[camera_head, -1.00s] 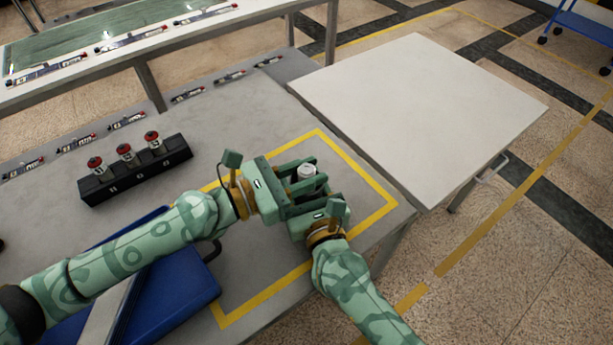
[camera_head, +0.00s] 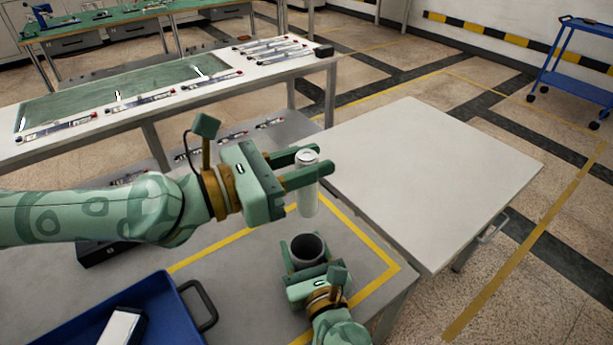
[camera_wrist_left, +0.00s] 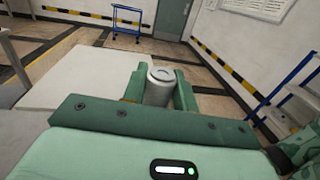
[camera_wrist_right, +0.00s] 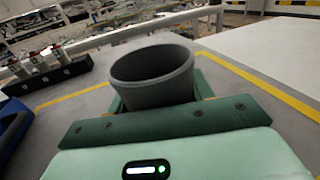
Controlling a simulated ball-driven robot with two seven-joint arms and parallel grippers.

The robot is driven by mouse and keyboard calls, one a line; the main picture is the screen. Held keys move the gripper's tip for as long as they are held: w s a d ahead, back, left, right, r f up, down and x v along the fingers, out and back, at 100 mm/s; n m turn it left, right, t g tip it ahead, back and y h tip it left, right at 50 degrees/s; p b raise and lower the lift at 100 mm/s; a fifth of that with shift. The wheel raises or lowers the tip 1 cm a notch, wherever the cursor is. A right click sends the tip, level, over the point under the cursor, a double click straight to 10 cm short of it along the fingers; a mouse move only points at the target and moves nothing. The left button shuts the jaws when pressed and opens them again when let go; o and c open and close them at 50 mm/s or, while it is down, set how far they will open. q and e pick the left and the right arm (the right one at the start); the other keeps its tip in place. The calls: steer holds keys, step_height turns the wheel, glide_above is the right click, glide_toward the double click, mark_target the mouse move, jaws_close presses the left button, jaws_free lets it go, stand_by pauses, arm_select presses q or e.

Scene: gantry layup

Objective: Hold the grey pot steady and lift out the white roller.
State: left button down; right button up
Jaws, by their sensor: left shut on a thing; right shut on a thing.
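The white roller (camera_head: 308,196) is upright in the air above the grey pot, clear of its rim. My left gripper (camera_head: 309,170) is shut on the roller near its top; the roller's top also shows between the fingers in the left wrist view (camera_wrist_left: 160,86). The grey pot (camera_head: 307,249) stands upright on the grey table inside the yellow outline. My right gripper (camera_head: 306,262) is shut on the pot from the near side. In the right wrist view the pot (camera_wrist_right: 153,78) sits between the fingers, and its dark inside shows no roller.
A blue tray (camera_head: 180,312) with a handle lies at the near left, holding a white block. A white table (camera_head: 430,170) adjoins on the right. A black rack (camera_wrist_right: 47,80) with several red-topped items stands on the grey table. A long bench (camera_head: 150,105) is behind.

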steer(key=o, duration=1.1)
steer(key=shift+c, duration=0.2)
steer(key=v, duration=1.2)
